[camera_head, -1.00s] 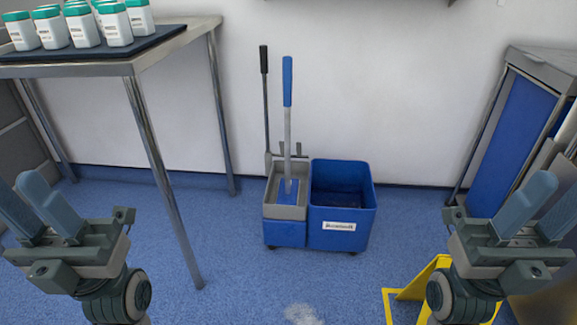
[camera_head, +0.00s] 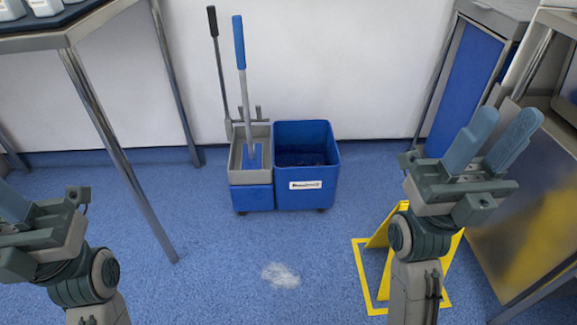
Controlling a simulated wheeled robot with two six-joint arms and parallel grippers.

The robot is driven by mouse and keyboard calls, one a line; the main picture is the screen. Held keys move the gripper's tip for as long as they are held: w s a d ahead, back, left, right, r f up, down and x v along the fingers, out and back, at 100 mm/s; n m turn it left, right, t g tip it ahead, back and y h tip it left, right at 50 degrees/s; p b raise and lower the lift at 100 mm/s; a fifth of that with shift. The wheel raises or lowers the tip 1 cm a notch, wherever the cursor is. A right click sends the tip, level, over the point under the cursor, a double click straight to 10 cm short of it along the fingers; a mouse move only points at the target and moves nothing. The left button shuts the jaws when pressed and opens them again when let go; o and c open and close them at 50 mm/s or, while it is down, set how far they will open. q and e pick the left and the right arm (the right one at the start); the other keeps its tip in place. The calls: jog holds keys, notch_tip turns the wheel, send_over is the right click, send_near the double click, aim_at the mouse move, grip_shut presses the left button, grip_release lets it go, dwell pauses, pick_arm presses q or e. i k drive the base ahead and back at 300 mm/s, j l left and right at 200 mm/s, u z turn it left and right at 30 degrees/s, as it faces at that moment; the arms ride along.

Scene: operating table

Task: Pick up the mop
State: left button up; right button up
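The mop (camera_head: 242,95) stands upright, leaning slightly, with a blue grip on top and a grey pole. Its blue lower end sits in the grey wringer part (camera_head: 236,158) of a blue bucket cart. My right gripper (camera_head: 507,117) is to the right of the mop, nearer to me, with its two blue-grey fingers apart and nothing between them. My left gripper (camera_head: 12,205) is at the left edge, partly cut off, with one finger showing. Neither gripper touches the mop.
The blue bucket (camera_head: 306,190) stands by the white wall. A grey lever with black grip (camera_head: 213,22) rises beside the mop. A metal table (camera_head: 66,38) is at left, metal cabinets (camera_head: 470,75) at right. A yellow floor sign (camera_head: 380,240) stands right. A white patch (camera_head: 281,275) marks the floor.

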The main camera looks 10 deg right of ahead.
aim_at(252, 154)
jog(key=i+l+u, duration=0.95)
jog(key=l, duration=0.15)
